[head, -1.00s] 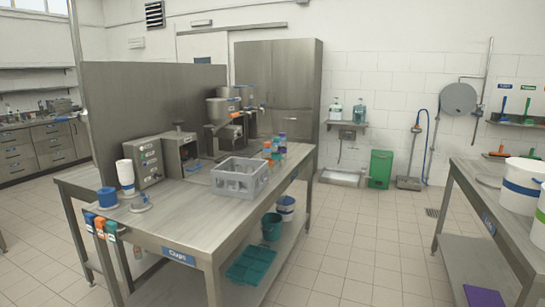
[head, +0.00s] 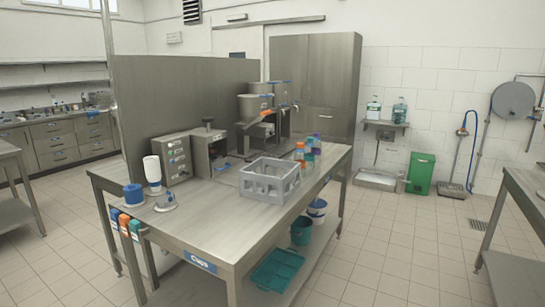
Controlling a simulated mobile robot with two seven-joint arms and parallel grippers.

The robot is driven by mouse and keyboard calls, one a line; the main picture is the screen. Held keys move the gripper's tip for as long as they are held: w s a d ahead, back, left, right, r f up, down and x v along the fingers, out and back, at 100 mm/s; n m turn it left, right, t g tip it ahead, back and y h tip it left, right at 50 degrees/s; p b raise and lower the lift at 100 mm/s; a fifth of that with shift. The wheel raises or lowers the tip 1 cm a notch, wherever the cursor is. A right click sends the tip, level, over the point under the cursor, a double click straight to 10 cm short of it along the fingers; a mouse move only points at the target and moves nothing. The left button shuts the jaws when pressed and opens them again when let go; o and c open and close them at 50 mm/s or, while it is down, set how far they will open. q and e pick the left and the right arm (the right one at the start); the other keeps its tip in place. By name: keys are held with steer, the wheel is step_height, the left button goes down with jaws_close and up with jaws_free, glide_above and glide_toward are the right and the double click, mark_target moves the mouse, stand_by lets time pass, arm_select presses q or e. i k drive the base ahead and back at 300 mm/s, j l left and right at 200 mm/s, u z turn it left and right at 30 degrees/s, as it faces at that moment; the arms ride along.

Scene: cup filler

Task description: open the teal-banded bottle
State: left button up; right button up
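A small group of bottles stands on the far right part of the steel table (head: 230,228), just beyond the grey crate. One has an orange top (head: 299,151), one has a purple top (head: 317,141), and a teal-coloured part (head: 309,160) shows among them. They are too small and overlapped to tell which one carries a teal band or how their caps sit. Neither of my grippers is in the head view.
A grey crate (head: 270,184) stands on the table in front of the bottles. A white bottle (head: 152,172), a blue roll (head: 133,195) and machines (head: 173,157) occupy the left side. A green bin (head: 420,173) stands by the wall. Tiled floor is clear right of the table.

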mark_target(310, 148)
steer(key=i+l+u, duration=0.5)
steer(key=l, duration=0.25)
steer(key=i+l, duration=0.15)
steer(key=i+l+u, duration=0.15)
steer(key=l, duration=0.25)
steer(key=i+l, duration=0.1)
steer(key=l, duration=0.15)
steer(key=i+l, duration=0.15)
steer(key=l, duration=0.2)
steer(key=i+l, duration=0.15)
steer(key=l, duration=0.15)
steer(key=i+l+u, duration=0.1)
steer(key=l, duration=0.25)
steer(key=i+l, duration=0.35)
steer(key=l, duration=0.3)
steer(key=u, duration=0.05)
